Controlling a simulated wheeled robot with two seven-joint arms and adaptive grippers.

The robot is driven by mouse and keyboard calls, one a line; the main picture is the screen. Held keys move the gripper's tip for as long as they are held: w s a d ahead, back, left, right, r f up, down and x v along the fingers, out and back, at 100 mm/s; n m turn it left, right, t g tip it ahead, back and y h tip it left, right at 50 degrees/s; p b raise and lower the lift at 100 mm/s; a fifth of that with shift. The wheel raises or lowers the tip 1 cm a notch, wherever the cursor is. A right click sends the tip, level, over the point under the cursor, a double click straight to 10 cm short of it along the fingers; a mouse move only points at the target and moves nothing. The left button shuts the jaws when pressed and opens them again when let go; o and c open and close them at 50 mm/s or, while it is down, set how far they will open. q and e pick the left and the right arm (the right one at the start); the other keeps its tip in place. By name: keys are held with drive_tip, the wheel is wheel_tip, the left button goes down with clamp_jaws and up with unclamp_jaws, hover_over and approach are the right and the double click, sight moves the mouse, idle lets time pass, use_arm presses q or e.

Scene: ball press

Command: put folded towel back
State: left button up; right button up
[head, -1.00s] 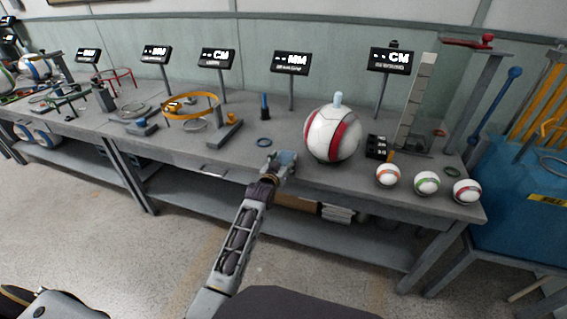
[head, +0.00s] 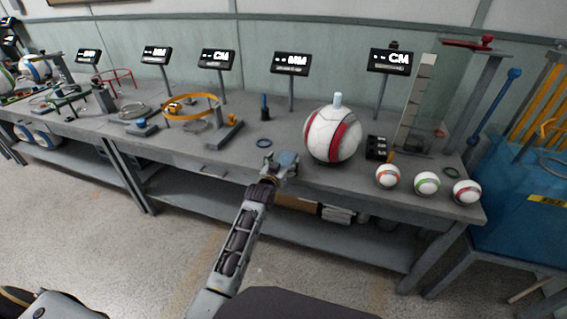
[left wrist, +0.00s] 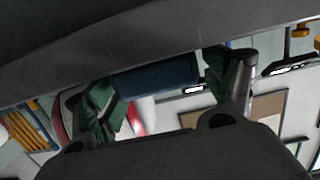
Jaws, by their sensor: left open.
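My left gripper (head: 285,161) is at the front edge of the workbench, left of the large red-and-white ball. In the left wrist view its two fingers with green pads (left wrist: 163,94) stand apart, so it is open. A dark blue, block-like thing (left wrist: 157,76) lies between the fingers. I cannot tell whether it is the folded towel or whether the pads touch it. No other clear towel shows. My right gripper is not in view.
The workbench (head: 225,165) carries the large ball (head: 332,135), three small balls (head: 427,183), an orange ring (head: 190,107) and several display signs (head: 290,64). Below, the shelf holds a brown box (head: 297,203) and white stacked items (head: 338,214). A blue bin (head: 520,205) stands at right.

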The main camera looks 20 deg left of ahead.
use_arm(q)
drive_tip(key=shift+r, duration=0.1)
drive_tip(key=shift+s, duration=0.15)
drive_tip(key=shift+s+r, duration=0.1)
drive_tip(key=shift+s, duration=0.4)
drive_tip(key=shift+s+r+p, duration=0.15)
drive_tip(key=shift+s+p, duration=0.3)
drive_tip(key=shift+s, duration=2.05)
drive_tip(key=p, duration=0.2)
approach(284, 160)
drive_tip(key=shift+s+r, duration=0.2)
drive_tip(key=shift+s, duration=1.35)
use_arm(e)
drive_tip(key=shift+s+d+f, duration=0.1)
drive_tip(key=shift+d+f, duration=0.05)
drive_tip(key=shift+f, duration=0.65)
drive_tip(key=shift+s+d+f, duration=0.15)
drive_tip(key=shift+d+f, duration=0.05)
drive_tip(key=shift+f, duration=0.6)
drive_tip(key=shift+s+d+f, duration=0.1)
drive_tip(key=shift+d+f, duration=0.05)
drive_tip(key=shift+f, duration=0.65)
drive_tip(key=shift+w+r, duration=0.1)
